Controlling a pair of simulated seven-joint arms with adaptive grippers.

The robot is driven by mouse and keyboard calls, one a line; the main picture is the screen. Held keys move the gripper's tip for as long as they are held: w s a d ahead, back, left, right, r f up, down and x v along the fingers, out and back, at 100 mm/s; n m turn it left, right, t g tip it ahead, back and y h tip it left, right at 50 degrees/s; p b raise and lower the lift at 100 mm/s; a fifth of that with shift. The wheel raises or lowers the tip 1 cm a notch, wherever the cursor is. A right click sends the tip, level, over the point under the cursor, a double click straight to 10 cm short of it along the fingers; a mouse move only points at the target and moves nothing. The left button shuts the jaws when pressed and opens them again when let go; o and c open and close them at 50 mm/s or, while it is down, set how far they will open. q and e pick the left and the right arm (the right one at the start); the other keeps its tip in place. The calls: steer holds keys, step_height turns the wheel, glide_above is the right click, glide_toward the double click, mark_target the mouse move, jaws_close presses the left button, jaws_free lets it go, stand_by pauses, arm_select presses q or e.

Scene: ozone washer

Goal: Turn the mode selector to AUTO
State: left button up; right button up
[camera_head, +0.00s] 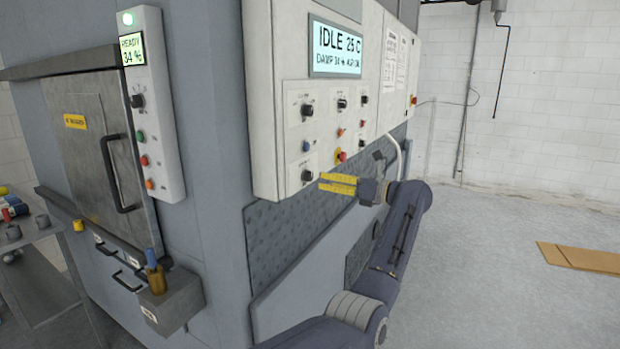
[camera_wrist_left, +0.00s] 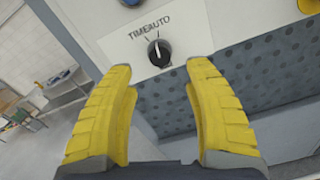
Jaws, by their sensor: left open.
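The mode selector (camera_wrist_left: 159,52) is a black round knob with a pale pointer mark on a white plate, with the words TIME and AUTO above it. The pointer faces roughly upward toward the labels; I cannot tell for sure which one it marks. In the head view the selector (camera_head: 306,175) is the lowest left knob on the white control panel (camera_head: 262,120). My left gripper (camera_head: 322,182) has yellow fingers and is open just right of the selector. In the left wrist view its fingertips (camera_wrist_left: 160,68) flank the knob, seemingly without touching it. My right gripper is not seen.
A display (camera_head: 336,50) reading IDLE sits above several knobs and buttons. A door with a black handle (camera_head: 120,175) and a grey box (camera_head: 172,305) stand left. Open floor lies right.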

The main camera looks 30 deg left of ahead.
mark_target(311, 177)
arm_select(q)
steer(key=shift+s+a, duration=0.1)
steer(key=shift+a, duration=3.4)
jaws_close()
